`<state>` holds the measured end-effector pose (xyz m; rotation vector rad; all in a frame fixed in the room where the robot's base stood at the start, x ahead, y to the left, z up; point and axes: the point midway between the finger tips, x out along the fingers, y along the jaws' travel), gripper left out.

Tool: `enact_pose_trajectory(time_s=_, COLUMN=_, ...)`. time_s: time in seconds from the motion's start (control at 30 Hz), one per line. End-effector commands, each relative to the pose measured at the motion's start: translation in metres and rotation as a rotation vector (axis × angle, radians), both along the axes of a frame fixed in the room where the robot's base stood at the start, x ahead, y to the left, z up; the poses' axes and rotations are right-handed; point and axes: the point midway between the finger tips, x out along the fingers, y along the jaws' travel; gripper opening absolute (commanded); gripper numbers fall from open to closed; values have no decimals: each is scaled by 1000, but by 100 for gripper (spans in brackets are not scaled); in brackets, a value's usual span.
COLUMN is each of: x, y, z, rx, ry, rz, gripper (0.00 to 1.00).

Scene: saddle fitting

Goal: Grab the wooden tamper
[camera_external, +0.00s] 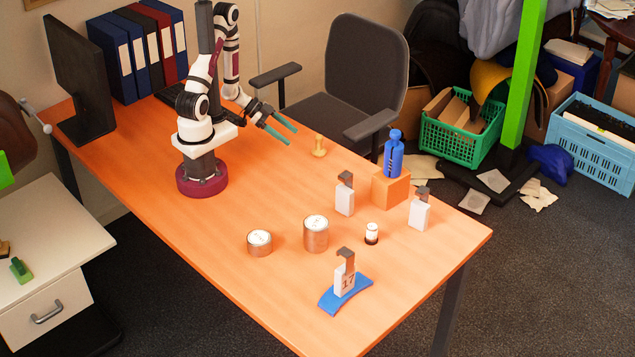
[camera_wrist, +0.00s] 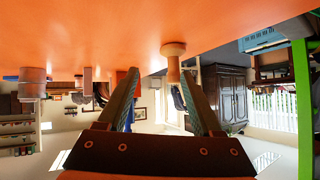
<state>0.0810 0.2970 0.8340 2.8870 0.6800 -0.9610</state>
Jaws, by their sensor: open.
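The wooden tamper (camera_external: 319,147) is a small, pale tan piece with a wide base and a small knob. It stands upright on the orange table, near its far edge. My gripper (camera_external: 292,137) is open and empty, its two green fingers pointing at the tamper from the left, with a short gap between. The wrist view is upside down, with the table at the top. There the tamper (camera_wrist: 174,62) shows beyond the fingertips of my gripper (camera_wrist: 160,76), nearer the right-hand finger than the left.
A blue bottle (camera_external: 393,153) stands on an orange block (camera_external: 390,187) to the tamper's right. White blocks with grey hooks, two tins (camera_external: 316,234), a small jar (camera_external: 371,233) and a blue saddle (camera_external: 346,291) stand toward the front. An office chair (camera_external: 366,75) is behind the table.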

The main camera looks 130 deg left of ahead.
Motion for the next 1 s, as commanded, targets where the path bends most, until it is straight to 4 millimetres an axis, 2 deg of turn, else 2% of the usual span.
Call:
enact_pose_trajectory(time_s=0.1, x=-10, y=3, z=14, rx=-17, ry=-167, rz=127, gripper=67)
enact_pose_trajectory(time_s=0.17, x=-8, y=6, z=15, rx=-20, ry=-200, rz=148, gripper=67)
enact_pose_trajectory(time_s=0.5, x=56, y=49, z=-21, rx=-18, ry=-202, rz=148, gripper=67)
enact_pose_trajectory(time_s=0.67, x=68, y=58, z=-28, rx=-17, ry=-203, rz=151, gripper=67)
enact_pose_trajectory(time_s=0.9, x=96, y=83, z=-49, rx=-17, ry=-202, rz=149, gripper=67)
enact_pose_trajectory(time_s=1.0, x=102, y=88, z=-53, rx=-16, ry=-202, rz=152, gripper=67)
